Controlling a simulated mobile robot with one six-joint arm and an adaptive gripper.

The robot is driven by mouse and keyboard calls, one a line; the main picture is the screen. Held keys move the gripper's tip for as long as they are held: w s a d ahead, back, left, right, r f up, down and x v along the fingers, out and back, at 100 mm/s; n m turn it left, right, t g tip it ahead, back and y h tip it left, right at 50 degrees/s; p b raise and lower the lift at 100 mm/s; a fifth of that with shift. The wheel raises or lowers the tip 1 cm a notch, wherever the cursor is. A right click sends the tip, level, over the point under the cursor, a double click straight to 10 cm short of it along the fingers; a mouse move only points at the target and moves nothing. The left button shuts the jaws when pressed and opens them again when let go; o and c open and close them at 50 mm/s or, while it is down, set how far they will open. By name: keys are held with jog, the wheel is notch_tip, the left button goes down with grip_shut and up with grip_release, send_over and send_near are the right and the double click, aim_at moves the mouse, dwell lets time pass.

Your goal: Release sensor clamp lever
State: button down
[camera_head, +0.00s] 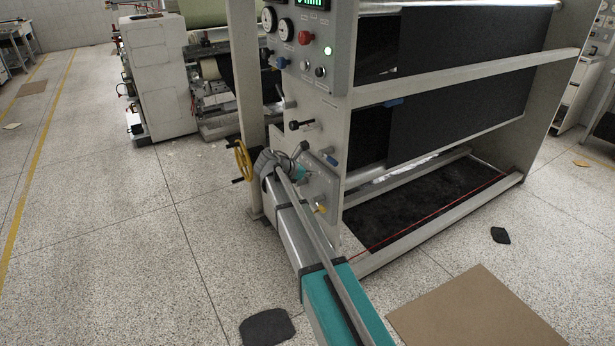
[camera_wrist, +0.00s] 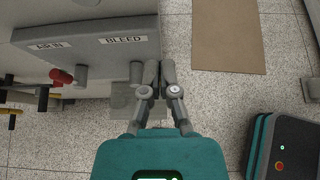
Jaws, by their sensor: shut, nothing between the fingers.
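My gripper (camera_wrist: 158,68) is shut and empty in the wrist view. Its fingertips are beside the right end of a grey panel labelled AIR IN and BLEED (camera_wrist: 95,45). A short grey peg (camera_wrist: 135,72) below the BLEED label is just left of the fingers; whether they touch is unclear. A red knob (camera_wrist: 62,76) sits farther left. In the head view, the machine's side panel carries a black-tipped lever (camera_head: 300,125) and a blue handle (camera_head: 332,159). Another small blue part (camera_head: 393,102) is on the frame's crossbar. I cannot tell which is the sensor clamp lever.
A yellow handwheel (camera_head: 243,160) stands left of my arm's end. A yellow-tipped valve (camera_head: 320,208) is low on the panel. A cardboard sheet (camera_head: 470,310) and dark scraps (camera_head: 267,327) lie on the floor. The floor to the left is mostly clear.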

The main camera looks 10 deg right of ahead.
jog(key=w+d+p, duration=0.1)
jog(key=w+d, duration=0.1)
jog(key=d, duration=0.4)
jog(key=shift+r, duration=0.35)
dwell(0.4)
jog(key=shift+s+d+r, duration=0.1)
jog(key=shift+d, duration=0.15)
dwell(0.5)
